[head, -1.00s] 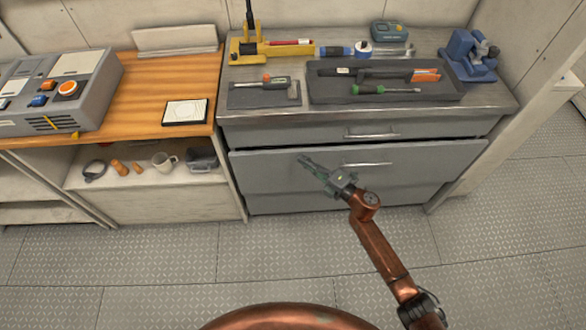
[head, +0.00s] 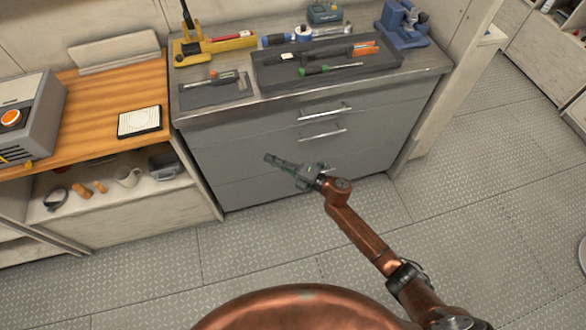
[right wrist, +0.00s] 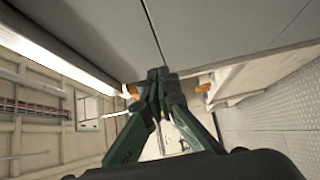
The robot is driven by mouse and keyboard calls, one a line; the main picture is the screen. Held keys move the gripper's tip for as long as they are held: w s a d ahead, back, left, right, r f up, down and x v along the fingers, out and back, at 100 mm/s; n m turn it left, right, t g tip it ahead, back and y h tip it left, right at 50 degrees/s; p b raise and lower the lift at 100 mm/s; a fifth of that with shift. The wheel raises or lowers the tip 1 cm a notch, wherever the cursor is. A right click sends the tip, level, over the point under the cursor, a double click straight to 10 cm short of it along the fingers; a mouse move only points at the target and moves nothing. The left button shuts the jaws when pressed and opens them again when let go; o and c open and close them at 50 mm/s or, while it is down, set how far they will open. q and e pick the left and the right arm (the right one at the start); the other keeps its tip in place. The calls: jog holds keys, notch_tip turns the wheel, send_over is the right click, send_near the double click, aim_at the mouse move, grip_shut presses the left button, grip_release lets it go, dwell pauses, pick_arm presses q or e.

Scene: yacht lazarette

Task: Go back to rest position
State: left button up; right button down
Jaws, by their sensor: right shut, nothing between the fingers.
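My right gripper (head: 270,158) is shut and empty in the head view. Its copper arm comes in from the lower right, and the fingers point up and left in front of the grey drawer cabinet (head: 235,160). In the right wrist view the dark green fingers (right wrist: 158,74) meet at their tips, with grey panels beyond them. The contact between gripper and cabinet, if any, cannot be made out. My left gripper is not in view.
The cabinet's drawers look flush. On its top are a dark tool tray (head: 270,78), a yellow tool stand (head: 192,52) and a blue vise (head: 402,25). A wooden bench (head: 95,98) stands left. Open metal floor (head: 480,190) lies right.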

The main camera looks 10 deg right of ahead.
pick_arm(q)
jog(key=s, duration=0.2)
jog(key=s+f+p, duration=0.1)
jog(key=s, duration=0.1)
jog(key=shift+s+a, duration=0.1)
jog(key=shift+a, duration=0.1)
pick_arm(e)
jog(key=v, duration=0.8)
jog(key=shift+d, duration=0.35)
jog(key=shift+w+f, duration=0.1)
jog(key=shift+f, duration=0.05)
